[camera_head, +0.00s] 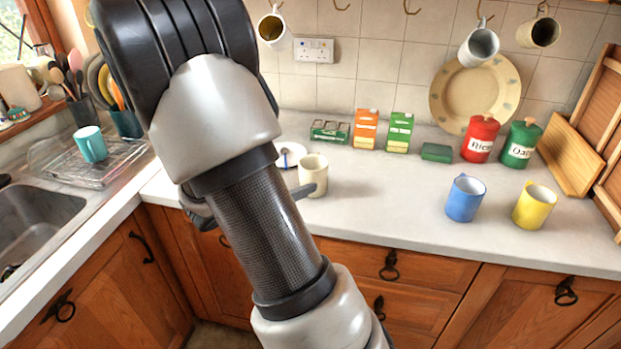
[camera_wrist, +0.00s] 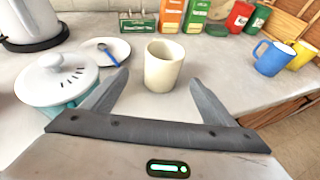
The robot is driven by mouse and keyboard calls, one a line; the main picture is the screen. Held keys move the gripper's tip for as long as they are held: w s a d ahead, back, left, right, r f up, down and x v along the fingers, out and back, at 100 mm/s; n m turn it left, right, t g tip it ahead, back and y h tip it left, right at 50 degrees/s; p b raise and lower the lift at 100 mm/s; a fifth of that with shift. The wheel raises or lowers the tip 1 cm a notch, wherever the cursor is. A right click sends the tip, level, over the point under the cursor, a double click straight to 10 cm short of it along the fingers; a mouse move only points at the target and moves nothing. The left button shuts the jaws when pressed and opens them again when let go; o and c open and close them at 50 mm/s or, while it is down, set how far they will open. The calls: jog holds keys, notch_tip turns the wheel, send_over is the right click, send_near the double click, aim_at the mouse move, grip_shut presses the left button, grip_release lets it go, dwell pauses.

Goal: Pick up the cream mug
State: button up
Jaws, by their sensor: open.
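The cream mug (camera_head: 314,175) stands upright on the white worktop, just right of my arm in the head view. In the wrist view the cream mug (camera_wrist: 164,66) stands ahead of my gripper (camera_wrist: 160,82), roughly centred between the two fingers. My gripper is open and empty. The mug looks to be at or a little beyond the fingertips; I cannot tell whether anything touches it. Its handle does not show clearly. In the head view my arm hides most of the gripper, with one finger (camera_head: 303,191) showing close to the mug.
Boxes (camera_head: 366,129) and canisters (camera_head: 480,138) line the back. A blue mug (camera_head: 464,199) and yellow mug (camera_head: 534,206) stand right. Worktop between is clear.

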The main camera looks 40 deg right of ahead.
aim_at(314, 173)
jog(key=x, duration=0.6)
jog(key=shift+d, duration=0.15)
jog(key=x, duration=0.4)
jog(key=shift+s+d+r+b, duration=0.1)
jog(key=shift+s+d+b, duration=0.15)
jog(key=shift+d+b, duration=0.15)
jog(key=shift+w+d, duration=0.25)
jog(key=shift+d, duration=0.05)
jog(key=c, duration=1.4)
